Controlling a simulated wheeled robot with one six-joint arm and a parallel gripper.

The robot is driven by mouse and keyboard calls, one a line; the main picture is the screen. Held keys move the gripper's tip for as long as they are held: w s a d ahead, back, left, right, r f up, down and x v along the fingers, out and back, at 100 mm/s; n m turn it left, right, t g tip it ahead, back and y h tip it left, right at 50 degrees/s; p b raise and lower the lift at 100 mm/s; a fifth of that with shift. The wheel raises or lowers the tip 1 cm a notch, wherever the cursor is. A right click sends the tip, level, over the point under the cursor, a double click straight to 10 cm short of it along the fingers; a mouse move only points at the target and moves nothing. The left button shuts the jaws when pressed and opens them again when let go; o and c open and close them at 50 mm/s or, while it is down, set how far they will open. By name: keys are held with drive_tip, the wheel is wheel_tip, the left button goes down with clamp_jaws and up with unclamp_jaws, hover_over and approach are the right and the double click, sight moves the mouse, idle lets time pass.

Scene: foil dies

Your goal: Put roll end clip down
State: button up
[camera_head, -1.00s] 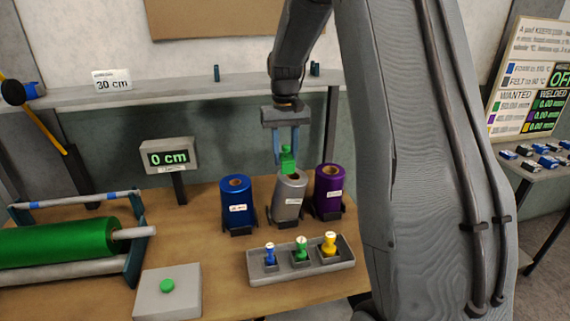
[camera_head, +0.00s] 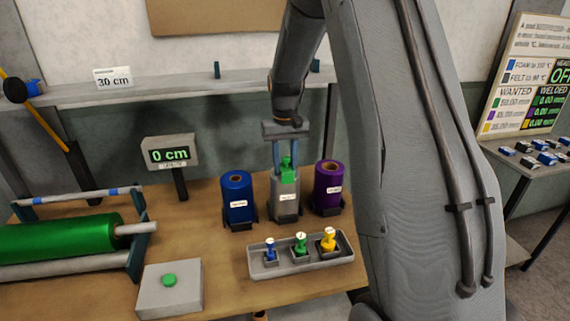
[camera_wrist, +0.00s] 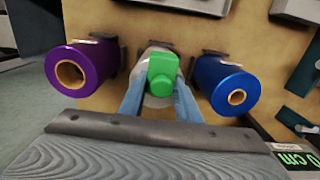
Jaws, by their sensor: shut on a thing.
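My gripper (camera_head: 287,160) points down with its two blue fingers shut on a green clip (camera_head: 287,173). The clip is at the top of the silver roll (camera_head: 285,200), which stands upright between the blue roll (camera_head: 237,199) and the purple roll (camera_head: 328,188). In the wrist view the green clip (camera_wrist: 162,72) sits between the fingertips and hides most of the silver roll's top. I cannot tell whether the clip touches the roll.
A grey tray (camera_head: 262,270) with blue, green and yellow pieces lies in front of the rolls. A grey box with a green button (camera_head: 169,280) is at the front left. A big green roll (camera_head: 60,238) lies on a stand at left. A display (camera_head: 169,154) reads 0 cm.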

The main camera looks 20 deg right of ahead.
drive_tip(key=o, duration=1.1)
drive_tip(key=shift+o, duration=0.2)
wheel_tip(320, 180, up, 13)
drive_tip(key=b, duration=0.4)
drive_tip(key=s+a+f+n+t, duration=0.1)
drive_tip(key=s+a+f, duration=0.5)
drive_tip(key=s, duration=0.5)
drive_tip(key=s+a+f+n, duration=0.1)
drive_tip(key=s+a+f, duration=0.5)
drive_tip(key=s+f, duration=0.4)
drive_tip(key=shift+s+f+t, duration=0.3)
drive_tip(key=shift+s+t, duration=0.1)
drive_tip(key=shift+s, duration=0.5)
drive_tip(key=shift+a, duration=0.1)
